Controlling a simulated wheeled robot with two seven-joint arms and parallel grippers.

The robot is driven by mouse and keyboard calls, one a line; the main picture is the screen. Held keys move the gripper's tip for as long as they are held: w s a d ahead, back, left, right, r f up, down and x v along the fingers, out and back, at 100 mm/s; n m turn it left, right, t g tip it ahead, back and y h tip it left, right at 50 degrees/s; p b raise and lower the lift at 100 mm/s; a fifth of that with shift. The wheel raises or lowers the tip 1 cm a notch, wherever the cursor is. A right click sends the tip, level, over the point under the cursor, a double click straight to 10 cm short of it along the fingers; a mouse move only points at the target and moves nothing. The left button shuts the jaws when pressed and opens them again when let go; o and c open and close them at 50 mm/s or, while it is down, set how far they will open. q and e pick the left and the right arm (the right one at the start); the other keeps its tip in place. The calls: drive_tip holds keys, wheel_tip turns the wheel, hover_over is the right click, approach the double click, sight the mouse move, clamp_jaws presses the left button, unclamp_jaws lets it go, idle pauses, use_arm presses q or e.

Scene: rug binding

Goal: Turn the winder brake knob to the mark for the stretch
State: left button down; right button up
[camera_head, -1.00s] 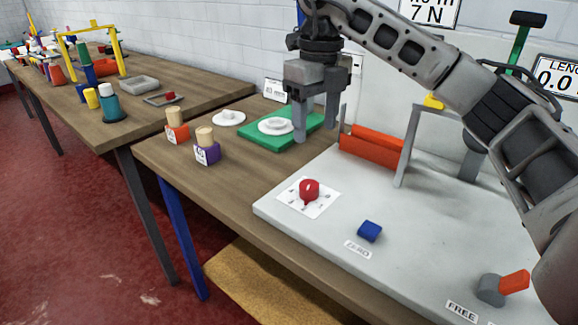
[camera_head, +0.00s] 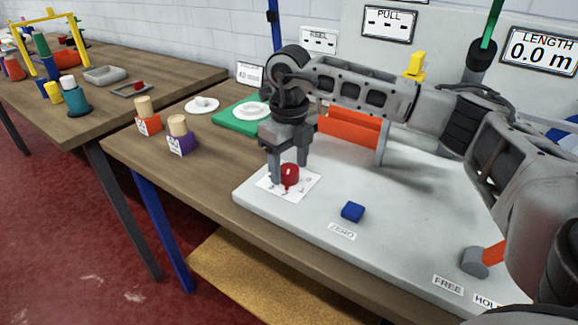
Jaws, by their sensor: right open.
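The red brake knob (camera_head: 290,174) sits on a white dial plate (camera_head: 304,189) near the left corner of the pale winder board (camera_head: 400,235). My right gripper (camera_head: 288,172) points down at the knob with its fingers apart. One finger stands at the knob's left and the other shows behind it. I cannot tell whether either finger touches the knob. The gripper hides part of the dial, and its marks are too small to read. My left gripper is not in view.
A blue ZERO button (camera_head: 352,211) and a grey lever with an orange handle (camera_head: 476,262) are on the board. The LENGTH display (camera_head: 540,51) reads 0.0 m.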

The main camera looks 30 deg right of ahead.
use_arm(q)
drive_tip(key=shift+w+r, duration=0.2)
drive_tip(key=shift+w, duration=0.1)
use_arm(e)
drive_tip(key=shift+f, duration=0.6)
drive_tip(key=c, duration=1)
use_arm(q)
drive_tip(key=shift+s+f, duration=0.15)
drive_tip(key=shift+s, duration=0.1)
use_arm(e)
drive_tip(key=shift+n, duration=0.3)
drive_tip(key=n, duration=0.2)
drive_tip(key=shift+n, duration=0.3)
drive_tip(key=n, duration=0.3)
drive_tip(key=shift+r+b, duration=0.1)
drive_tip(key=shift+b, duration=0.25)
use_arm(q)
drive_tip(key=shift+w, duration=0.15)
use_arm(e)
drive_tip(key=shift+w+n, duration=0.1)
drive_tip(key=shift+n, duration=1.6)
